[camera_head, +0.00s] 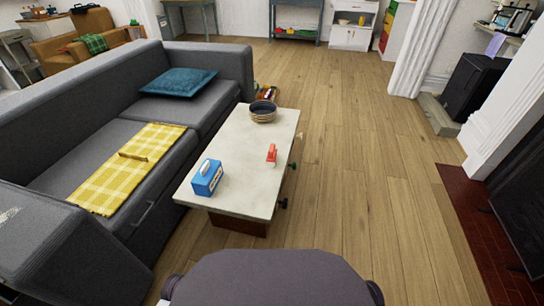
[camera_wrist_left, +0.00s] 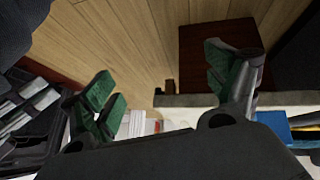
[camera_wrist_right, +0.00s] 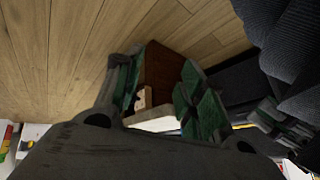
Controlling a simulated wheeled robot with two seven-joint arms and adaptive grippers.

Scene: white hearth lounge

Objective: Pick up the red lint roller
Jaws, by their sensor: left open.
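The red lint roller (camera_head: 271,154) appears as a small red object with a pale part, near the right edge of the light coffee table (camera_head: 241,140). It is small, so its details are unclear. I cannot make out either gripper for certain in the head view. In the left wrist view my left gripper (camera_wrist_left: 165,80) is open, its green-padded fingers wide apart with nothing between them. In the right wrist view my right gripper (camera_wrist_right: 162,92) has its fingers apart, with floor and a brown block visible beyond and nothing held.
A blue tissue box (camera_head: 207,178) stands on the table's near left, and a dark round bowl (camera_head: 263,111) at its far end. A grey sofa (camera_head: 95,110) with a yellow checked cloth (camera_head: 128,168) borders the table's left. Wooden floor (camera_head: 350,160) to the right is clear.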

